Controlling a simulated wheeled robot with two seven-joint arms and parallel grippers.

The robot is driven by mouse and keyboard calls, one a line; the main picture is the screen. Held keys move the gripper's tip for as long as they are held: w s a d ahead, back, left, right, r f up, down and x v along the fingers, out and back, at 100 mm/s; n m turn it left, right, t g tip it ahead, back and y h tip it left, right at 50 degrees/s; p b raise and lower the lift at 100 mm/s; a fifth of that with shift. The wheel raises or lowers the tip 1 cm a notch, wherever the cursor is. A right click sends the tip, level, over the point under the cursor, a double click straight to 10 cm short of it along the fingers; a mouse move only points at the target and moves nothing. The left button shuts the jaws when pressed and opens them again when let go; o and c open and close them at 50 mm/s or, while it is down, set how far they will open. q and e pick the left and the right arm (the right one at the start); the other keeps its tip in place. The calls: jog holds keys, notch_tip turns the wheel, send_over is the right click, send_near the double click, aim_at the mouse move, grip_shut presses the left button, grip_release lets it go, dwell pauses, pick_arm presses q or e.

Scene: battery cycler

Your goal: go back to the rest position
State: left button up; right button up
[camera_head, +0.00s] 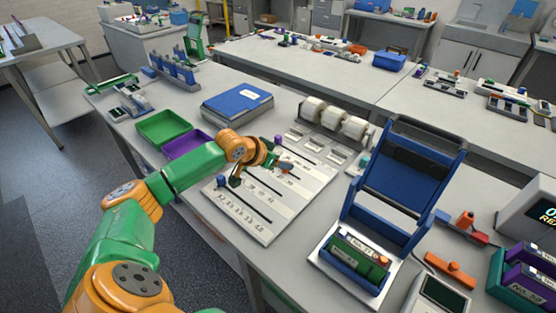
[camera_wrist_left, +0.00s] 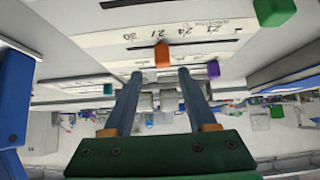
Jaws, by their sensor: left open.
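My left arm reaches in from the left in the head view. My left gripper (camera_head: 284,167) is over the white slider panel (camera_head: 252,222), with its fingers pointing toward the panel. In the left wrist view, the two blue fingers of the gripper (camera_wrist_left: 160,76) are apart, with nothing held between them. An orange knob (camera_wrist_left: 162,56) shows between and just beyond the fingertips. I cannot tell whether the fingers touch it. A purple knob (camera_wrist_left: 213,69) and a green knob (camera_wrist_left: 272,12) also show. My right gripper is not in view.
A blue open-lidded fixture (camera_head: 410,180) with a green module (camera_head: 352,252) stands to the right.

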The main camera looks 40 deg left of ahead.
pick_arm(q)
jog(key=shift+v, duration=0.9)
